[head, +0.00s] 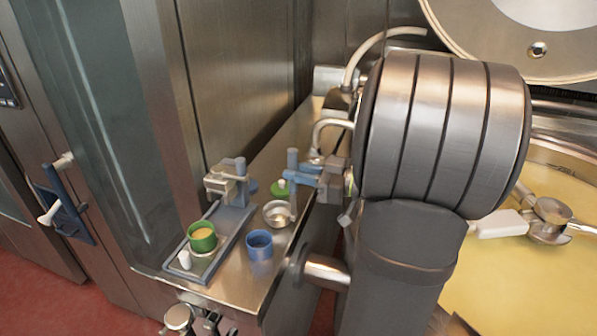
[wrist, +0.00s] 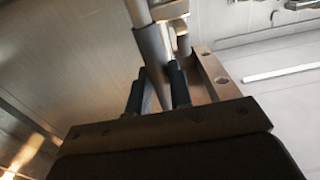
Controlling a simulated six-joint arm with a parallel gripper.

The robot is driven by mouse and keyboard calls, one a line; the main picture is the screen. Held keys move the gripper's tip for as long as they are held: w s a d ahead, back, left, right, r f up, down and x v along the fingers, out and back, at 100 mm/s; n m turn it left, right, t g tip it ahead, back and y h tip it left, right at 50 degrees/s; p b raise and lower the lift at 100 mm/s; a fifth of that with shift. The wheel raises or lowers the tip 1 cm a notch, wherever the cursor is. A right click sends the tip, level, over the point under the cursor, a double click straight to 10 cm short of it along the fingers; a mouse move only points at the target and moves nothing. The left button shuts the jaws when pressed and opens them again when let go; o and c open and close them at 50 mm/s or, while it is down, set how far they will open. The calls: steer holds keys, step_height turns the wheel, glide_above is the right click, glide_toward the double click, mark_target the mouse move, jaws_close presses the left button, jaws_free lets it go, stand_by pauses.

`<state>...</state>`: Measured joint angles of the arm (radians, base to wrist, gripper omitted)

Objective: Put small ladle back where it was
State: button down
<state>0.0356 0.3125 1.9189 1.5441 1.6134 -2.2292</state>
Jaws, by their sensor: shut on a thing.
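The small ladle (head: 277,214) is a steel bowl with an upright grey handle. It is over the counter, between the blue cup and the green lid. I cannot tell whether its bowl touches the counter. My gripper (head: 298,174) comes in from the right and is shut on the handle. In the wrist view, the dark fingers of my gripper (wrist: 157,92) close around the grey handle (wrist: 152,45); the bowl is not seen there. A grey stand (head: 237,192) with a metal block at its top rises from the back end of a grey tray (head: 222,246), left of the ladle.
A green cup (head: 202,238) with yellow contents and a small white object (head: 185,260) stand at the tray's front. A blue cup (head: 259,246) stands right of the tray. A green lid (head: 279,190) lies behind the ladle. The steel counter (head: 225,283) is narrow, with a wall behind.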

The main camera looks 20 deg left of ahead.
steer(key=c, duration=1.3)
jaws_free()
steer(key=shift+f, duration=0.1)
steer(key=d, duration=1.2)
